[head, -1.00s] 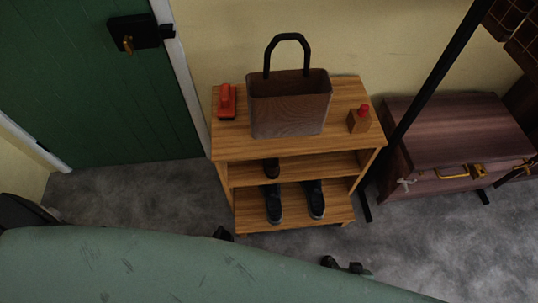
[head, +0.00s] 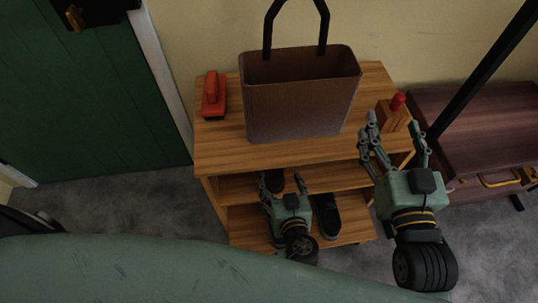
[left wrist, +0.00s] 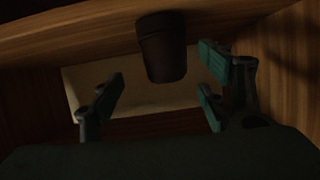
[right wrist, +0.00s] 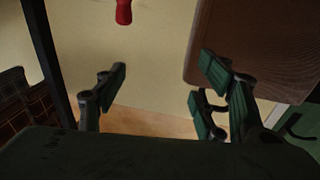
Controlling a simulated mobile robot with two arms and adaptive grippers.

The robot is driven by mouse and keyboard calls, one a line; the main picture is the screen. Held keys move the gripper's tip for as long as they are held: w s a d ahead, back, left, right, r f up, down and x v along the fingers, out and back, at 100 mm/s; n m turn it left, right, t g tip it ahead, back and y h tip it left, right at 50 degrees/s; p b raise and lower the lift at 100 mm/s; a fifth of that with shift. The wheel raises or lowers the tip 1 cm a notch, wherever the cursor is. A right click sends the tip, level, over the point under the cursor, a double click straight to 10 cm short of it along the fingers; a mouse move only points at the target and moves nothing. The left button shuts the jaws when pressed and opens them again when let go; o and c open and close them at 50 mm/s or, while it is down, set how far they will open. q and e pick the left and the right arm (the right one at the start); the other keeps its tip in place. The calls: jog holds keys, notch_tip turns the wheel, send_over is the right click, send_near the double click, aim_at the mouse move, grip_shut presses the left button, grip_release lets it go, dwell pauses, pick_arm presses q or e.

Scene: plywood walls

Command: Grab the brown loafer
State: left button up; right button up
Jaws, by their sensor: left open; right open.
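The brown loafer (head: 274,180) is a small dark shoe on the middle shelf of the wooden rack, partly hidden by my left gripper in the head view. The left wrist view shows its dark brown end (left wrist: 162,48) ahead, between the spread fingers. My left gripper (head: 284,190) is open and empty at the front of the middle shelf, close to the loafer. My right gripper (head: 395,140) is open and empty at the rack's right front corner, fingers pointing up. The right wrist view shows nothing between its fingers.
A dark shoe (head: 328,215) is on the bottom shelf. A dark chest (head: 475,135) stands to the right.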

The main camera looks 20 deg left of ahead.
aim_at(275, 171)
pick_arm(q)
jog(key=x, duration=0.4)
jog(key=b+x, duration=0.1)
jog(key=shift+w+a+f, duration=0.15)
jog(key=shift+a+f, duration=0.2)
jog(key=shift+a, duration=0.05)
jog(key=shift+w+a+f, duration=0.15)
jog(key=shift+w, duration=0.15)
jog(key=c, duration=1.5)
pick_arm(e)
notch_tip(275, 171, up, 6)
jog(key=t+y, duration=0.1)
jog(key=t, duration=0.2)
jog(key=shift+s+a, duration=0.3)
jog(key=shift+s, duration=0.1)
